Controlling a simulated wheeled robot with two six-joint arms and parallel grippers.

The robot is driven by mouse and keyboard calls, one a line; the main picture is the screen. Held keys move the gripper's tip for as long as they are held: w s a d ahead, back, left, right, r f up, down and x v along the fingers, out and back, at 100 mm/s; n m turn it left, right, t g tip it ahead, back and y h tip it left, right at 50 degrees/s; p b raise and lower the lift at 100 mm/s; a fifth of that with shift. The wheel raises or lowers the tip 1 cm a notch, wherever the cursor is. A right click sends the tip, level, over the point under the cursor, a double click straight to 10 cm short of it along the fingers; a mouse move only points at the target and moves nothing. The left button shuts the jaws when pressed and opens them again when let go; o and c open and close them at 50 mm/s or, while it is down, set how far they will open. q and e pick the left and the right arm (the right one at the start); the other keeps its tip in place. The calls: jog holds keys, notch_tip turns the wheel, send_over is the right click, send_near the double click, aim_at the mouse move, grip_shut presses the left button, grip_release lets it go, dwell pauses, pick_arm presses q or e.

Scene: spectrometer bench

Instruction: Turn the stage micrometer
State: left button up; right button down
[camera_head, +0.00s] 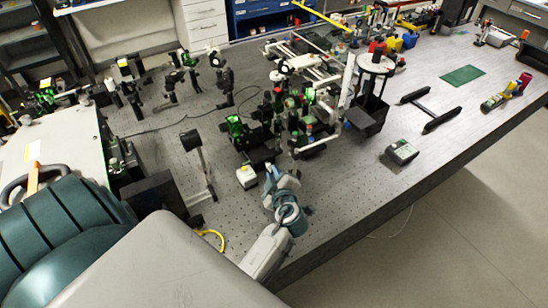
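My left gripper (272,176) reaches over the near edge of the perforated bench (345,205), at the front of a dense optical assembly (290,110). It is small and partly merged with the dark parts behind it, so I cannot tell whether its fingers are open or shut. A small white box with a yellow top (247,177) stands just left of it; I cannot tell whether they touch. The stage micrometer cannot be picked out among the small parts of the assembly. My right gripper is not in view.
A dark flat panel on a post (192,140) stands left of the gripper. A black open box (368,115) and a small grey-green device (402,151) are to the right. A green mat (463,75) lies farther back. The bench's near right surface is mostly clear.

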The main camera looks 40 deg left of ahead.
pick_arm(q)
grip_shut()
jog(key=shift+w+m+g+b, duration=0.1)
jog(key=shift+m+g+b, duration=0.5)
jog(key=shift+m+b, duration=0.5)
jog(key=shift+w+d+m+g+b, duration=0.1)
jog(key=shift+m+g+b, duration=0.25)
jog(key=shift+m+g, duration=0.55)
jog(key=shift+m, duration=0.4)
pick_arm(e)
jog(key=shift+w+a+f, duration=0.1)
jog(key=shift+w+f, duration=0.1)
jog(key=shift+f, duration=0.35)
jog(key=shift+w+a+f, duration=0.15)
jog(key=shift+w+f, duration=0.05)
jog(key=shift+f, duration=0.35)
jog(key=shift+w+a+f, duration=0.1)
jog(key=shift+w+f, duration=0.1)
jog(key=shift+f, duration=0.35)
pick_arm(q)
jog(key=shift+y, duration=0.3)
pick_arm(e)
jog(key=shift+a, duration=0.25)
pick_arm(q)
jog(key=o, duration=0.7)
grip_release()
jog(key=shift+w, duration=0.1)
jog(key=shift+o, duration=0.2)
